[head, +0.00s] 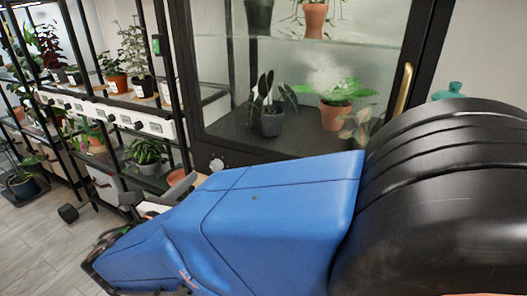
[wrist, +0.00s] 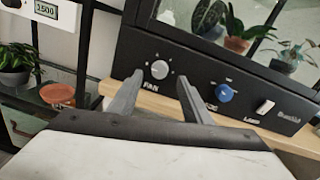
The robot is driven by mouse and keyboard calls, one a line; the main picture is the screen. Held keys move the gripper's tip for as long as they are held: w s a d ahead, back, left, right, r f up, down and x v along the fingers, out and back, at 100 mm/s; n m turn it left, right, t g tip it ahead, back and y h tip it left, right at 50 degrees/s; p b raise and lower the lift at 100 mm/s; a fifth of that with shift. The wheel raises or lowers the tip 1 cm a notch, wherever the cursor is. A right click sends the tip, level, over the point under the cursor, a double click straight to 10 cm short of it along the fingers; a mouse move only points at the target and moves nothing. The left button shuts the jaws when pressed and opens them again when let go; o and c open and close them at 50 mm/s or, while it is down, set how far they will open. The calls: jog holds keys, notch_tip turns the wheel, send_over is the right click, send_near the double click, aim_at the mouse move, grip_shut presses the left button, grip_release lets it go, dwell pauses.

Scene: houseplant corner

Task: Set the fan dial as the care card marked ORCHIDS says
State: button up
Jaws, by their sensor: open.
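The fan dial (wrist: 160,69) is a pale round knob on the cabinet's black lower panel, with "FAN" printed below it and small marks around it. Its pointer setting is too small to read. It also shows in the head view (head: 217,165), just beyond my gripper. My gripper (wrist: 157,95) is open and empty, its two grey fingers apart, with the dial seen between and beyond their tips. I cannot tell the exact gap to the dial. No care card marked ORCHIDS can be read in either view.
Right of the dial are a blue knob (wrist: 224,92) and a lamp switch (wrist: 265,107). A wooden ledge (wrist: 190,110) runs below the panel. The glass cabinet (head: 300,140) holds potted plants. Plant shelves (head: 115,105) stand at left, with a small display (wrist: 46,11) reading about 1500.

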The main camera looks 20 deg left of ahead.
aim_at(214, 168)
jog(key=shift+w+a, duration=0.15)
jog(key=shift+w, duration=2.65)
jog(key=c, duration=1)
